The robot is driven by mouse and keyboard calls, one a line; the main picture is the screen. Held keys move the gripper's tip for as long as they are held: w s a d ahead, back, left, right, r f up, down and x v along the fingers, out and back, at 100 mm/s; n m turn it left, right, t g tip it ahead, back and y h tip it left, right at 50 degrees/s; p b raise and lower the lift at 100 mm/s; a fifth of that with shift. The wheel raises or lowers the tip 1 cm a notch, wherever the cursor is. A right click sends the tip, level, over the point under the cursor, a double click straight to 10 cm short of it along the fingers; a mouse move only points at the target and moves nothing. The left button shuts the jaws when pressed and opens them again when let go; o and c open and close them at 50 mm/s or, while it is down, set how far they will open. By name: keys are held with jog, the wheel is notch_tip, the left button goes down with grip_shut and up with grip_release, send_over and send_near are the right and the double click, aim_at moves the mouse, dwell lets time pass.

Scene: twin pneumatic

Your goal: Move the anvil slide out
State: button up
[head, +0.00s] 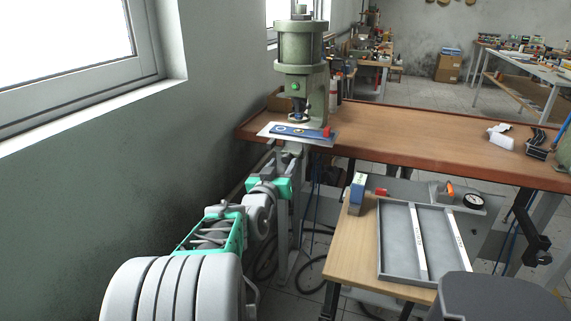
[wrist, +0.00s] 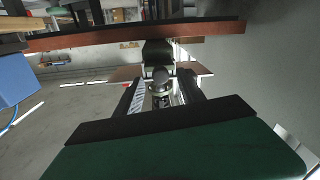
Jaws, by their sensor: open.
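The green pneumatic press (head: 301,75) stands at the left end of the wooden bench. Under its ram lies the anvil slide, a blue strip (head: 303,131) with a red end piece (head: 327,131) on a pale plate. My gripper (head: 289,151) is just below and in front of that plate, at the bench's front edge; its fingertips are hard to make out there. In the wrist view my gripper (wrist: 160,92) shows dark fingers apart. A grey rounded part (wrist: 160,76) appears between them; I cannot tell what it is or whether they touch it. My gripper is open.
The bench (head: 430,142) runs to the right, mostly clear in its middle. A wall is close on the left. A dark grey round seat (head: 500,298) is at lower right.

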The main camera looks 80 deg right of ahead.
aim_at(285, 161)
jog(key=d, duration=0.3)
jog(key=shift+d, duration=0.25)
jog(key=shift+c, duration=0.3)
grip_shut()
dwell(0.8)
